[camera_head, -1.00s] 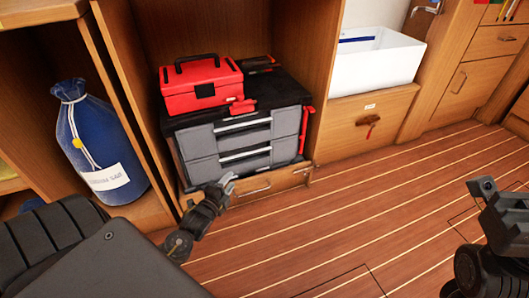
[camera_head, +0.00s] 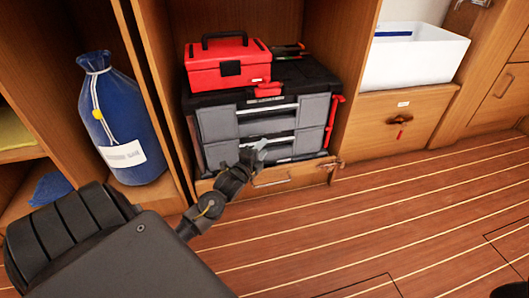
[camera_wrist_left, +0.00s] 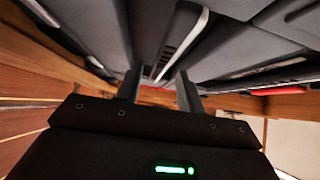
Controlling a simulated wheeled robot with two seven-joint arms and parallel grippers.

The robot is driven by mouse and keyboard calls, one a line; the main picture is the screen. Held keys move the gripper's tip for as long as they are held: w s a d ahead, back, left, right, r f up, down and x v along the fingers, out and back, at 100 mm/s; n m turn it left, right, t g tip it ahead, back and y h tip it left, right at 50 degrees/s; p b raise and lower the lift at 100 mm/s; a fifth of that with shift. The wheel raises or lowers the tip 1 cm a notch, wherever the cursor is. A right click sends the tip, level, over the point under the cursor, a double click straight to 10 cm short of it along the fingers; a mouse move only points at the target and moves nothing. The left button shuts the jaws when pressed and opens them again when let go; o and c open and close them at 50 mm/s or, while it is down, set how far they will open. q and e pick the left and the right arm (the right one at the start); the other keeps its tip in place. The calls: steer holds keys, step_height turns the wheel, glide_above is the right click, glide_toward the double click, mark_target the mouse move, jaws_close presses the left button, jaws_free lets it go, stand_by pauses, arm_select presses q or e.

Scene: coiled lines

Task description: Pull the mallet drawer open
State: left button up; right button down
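A black and grey tool chest (camera_head: 215,157) stands in the wooden locker, with two wide grey drawers. The upper drawer (camera_head: 217,123) and lower drawer (camera_head: 303,143) look shut and have pale bar handles. No mallet shows clearly, so I cannot tell which drawer is the mallet drawer. My left gripper (camera_head: 258,152) is in front of the lower drawer, near its handle (camera_head: 268,139). In the left wrist view its fingers (camera_wrist_left: 158,88) are apart, and a pale handle bar (camera_wrist_left: 183,42) shows beyond and between them; contact cannot be told. My right gripper is out of view.
A red toolbox (camera_head: 228,70) sits on the chest. A low wooden drawer front (camera_head: 300,176) is beneath it. A blue bag (camera_head: 120,120) stands at left. A white bin (camera_head: 420,60) sits above a wooden drawer (camera_head: 375,125) at right. The floor (camera_head: 400,210) in front is clear.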

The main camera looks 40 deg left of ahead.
arm_select(q)
steer(key=shift+w+a, duration=0.15)
steer(key=shift+w, duration=0.8)
jaws_close()
